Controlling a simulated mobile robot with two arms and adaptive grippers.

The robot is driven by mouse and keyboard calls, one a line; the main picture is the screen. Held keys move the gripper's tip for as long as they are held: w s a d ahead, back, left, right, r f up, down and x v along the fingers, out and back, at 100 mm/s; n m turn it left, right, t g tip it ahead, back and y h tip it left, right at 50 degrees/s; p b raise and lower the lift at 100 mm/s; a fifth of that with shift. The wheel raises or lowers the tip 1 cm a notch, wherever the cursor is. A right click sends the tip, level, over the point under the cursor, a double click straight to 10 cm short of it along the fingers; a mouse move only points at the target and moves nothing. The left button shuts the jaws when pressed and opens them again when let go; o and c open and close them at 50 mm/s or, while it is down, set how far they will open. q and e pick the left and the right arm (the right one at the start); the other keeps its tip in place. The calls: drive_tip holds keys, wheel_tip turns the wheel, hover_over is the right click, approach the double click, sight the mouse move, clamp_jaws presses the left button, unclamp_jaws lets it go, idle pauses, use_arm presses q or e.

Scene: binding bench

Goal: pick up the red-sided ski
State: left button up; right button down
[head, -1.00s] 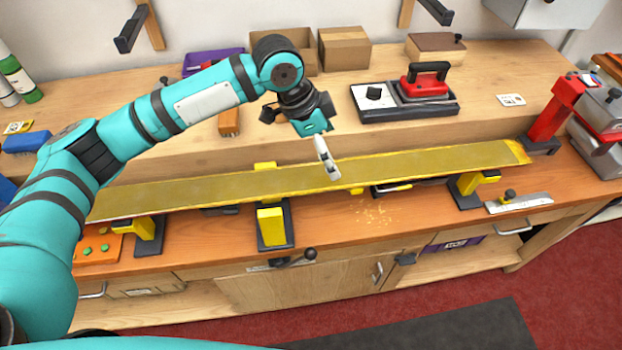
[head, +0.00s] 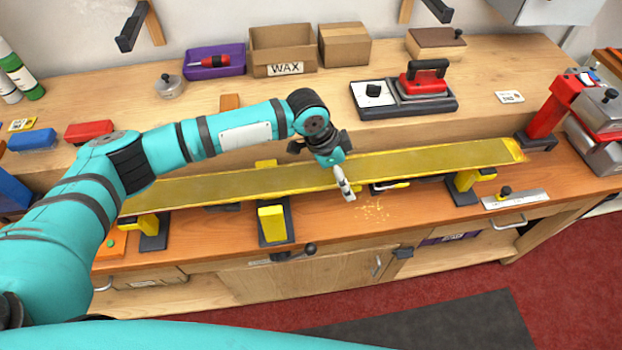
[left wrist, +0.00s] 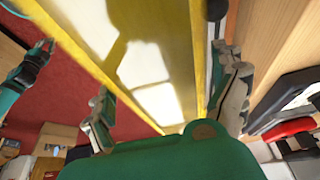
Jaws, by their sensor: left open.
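A long ski (head: 240,180) with yellow edges lies base up across yellow-topped supports on the bench. I see no red side on it. My left gripper (head: 344,188) is open above the ski's middle, with one finger reaching over its near edge. In the left wrist view the open left gripper (left wrist: 168,108) has a finger on each side of the ski (left wrist: 150,60); contact cannot be told. A teal arm part at the left of that view looks like my right gripper (left wrist: 38,55), its jaws unclear.
A wax iron (head: 423,82) on its base, a box marked WAX (head: 283,45) and a purple tray (head: 208,75) stand on the back shelf. A red vise (head: 550,110) stands at the right end. A metal scraper (head: 515,200) lies on the front bench.

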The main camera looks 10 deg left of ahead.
use_arm(q)
drive_tip(key=shift+f, duration=0.25)
drive_tip(key=shift+c, duration=0.2)
idle(0.4)
drive_tip(key=c, duration=1.4)
drive_tip(key=shift+o, duration=0.2)
drive_tip(key=shift+w+r, duration=0.1)
drive_tip(key=shift+r, duration=0.05)
